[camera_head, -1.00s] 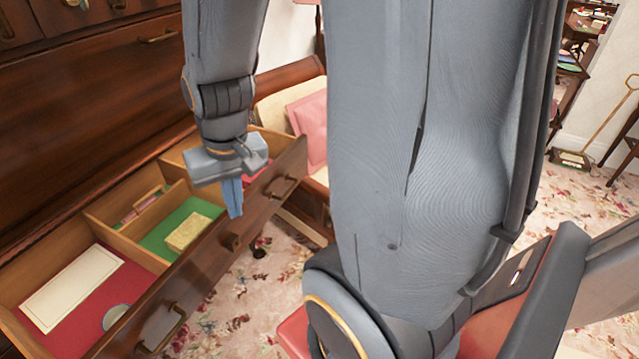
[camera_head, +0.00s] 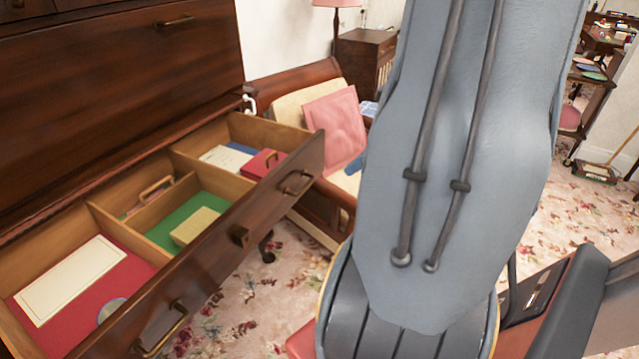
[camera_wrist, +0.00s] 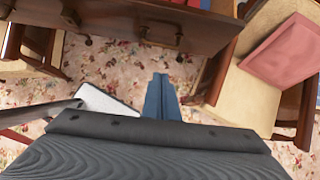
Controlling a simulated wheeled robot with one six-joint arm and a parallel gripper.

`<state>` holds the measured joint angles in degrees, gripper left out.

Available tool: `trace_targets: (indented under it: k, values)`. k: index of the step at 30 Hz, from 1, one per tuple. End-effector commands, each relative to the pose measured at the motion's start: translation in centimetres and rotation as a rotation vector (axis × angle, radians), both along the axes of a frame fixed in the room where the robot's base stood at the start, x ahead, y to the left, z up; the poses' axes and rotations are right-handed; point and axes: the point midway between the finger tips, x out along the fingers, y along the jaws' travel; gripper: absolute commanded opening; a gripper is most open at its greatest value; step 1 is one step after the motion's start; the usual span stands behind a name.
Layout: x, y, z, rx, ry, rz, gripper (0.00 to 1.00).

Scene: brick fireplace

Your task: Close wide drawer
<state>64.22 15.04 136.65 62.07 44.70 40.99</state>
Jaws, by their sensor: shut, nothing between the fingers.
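The wide drawer (camera_head: 213,262) of the dark wooden cabinet stands pulled out, its inside open to view. Its front has a brass handle near each end, the right one (camera_head: 295,183) and the left one (camera_head: 165,330). In the wrist view the drawer front (camera_wrist: 115,22) crosses the top of the picture. My gripper (camera_wrist: 161,95) is shut and empty, its blue fingers over the carpet in front of the drawer and apart from it. In the head view my arm hides most of the gripper; only a blue tip (camera_head: 355,164) shows, right of the drawer.
The drawer holds a red box (camera_head: 262,164), a yellowish block (camera_head: 195,227) and a cream sheet (camera_head: 70,278). A wooden chair with a pink cushion (camera_head: 335,127) stands close to the drawer's right end.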

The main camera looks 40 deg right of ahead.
Motion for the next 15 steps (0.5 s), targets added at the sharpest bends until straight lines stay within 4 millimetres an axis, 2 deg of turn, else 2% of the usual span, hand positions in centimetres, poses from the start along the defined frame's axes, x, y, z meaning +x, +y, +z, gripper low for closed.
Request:
trace_targets:
  k: [3,7,15]
  values:
    - [0.0,-0.7,-0.3,0.02,-0.008,-0.045,0.0]
    - [0.8,-0.3,-1.2,0.024,-0.009,-0.045,0.0]
    - [3.8,0.8,-5.2,0.023,-0.007,-0.041,0.0]
